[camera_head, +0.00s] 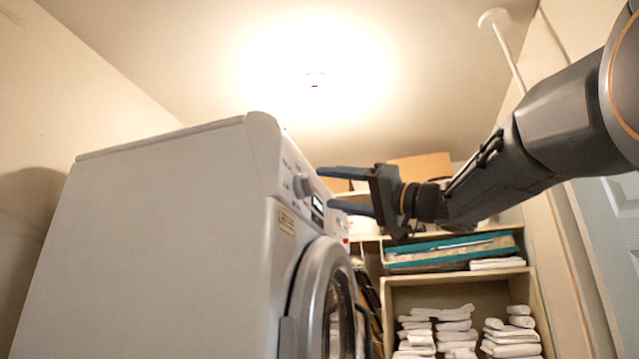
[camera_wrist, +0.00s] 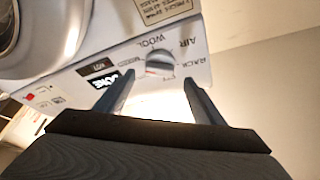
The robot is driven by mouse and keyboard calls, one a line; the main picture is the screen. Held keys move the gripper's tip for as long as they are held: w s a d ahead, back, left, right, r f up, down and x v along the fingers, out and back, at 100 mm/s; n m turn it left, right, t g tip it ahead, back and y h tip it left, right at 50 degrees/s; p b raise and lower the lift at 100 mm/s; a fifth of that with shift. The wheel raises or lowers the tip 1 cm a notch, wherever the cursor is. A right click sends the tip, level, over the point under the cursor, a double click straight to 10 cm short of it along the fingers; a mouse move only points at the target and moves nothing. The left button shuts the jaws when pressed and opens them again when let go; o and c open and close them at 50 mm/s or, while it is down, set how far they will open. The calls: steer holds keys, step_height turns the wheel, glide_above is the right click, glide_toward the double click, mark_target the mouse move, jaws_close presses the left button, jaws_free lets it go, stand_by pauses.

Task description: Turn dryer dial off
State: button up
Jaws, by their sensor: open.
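The dryer (camera_head: 170,220) is a large white front-loading machine on the left in the head view. Its dial (camera_head: 303,186) is a round knob on the upper front panel. In the wrist view the dial (camera_wrist: 159,63) sits just beyond the fingertips, roughly between them, with words such as WOOL, AIR and RACK around it. The dial's exact pointer setting is hard to read. My gripper (camera_head: 325,187) is open and empty, its two fingers pointing at the panel. It also shows in the wrist view (camera_wrist: 157,82), apart from the dial as far as I can tell.
A display (camera_wrist: 105,82) and a red mark lie beside the dial on the panel. The round dryer door (camera_head: 325,300) is below the dial. Shelves (camera_head: 455,277) with folded white towels (camera_head: 510,338) and a teal-edged bundle (camera_head: 450,250) stand behind. A door is at the right.

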mark_target(312, 186)
steer(key=shift+p+x, duration=0.7)
steer(key=shift+x, duration=1.55)
steer(key=c, duration=1)
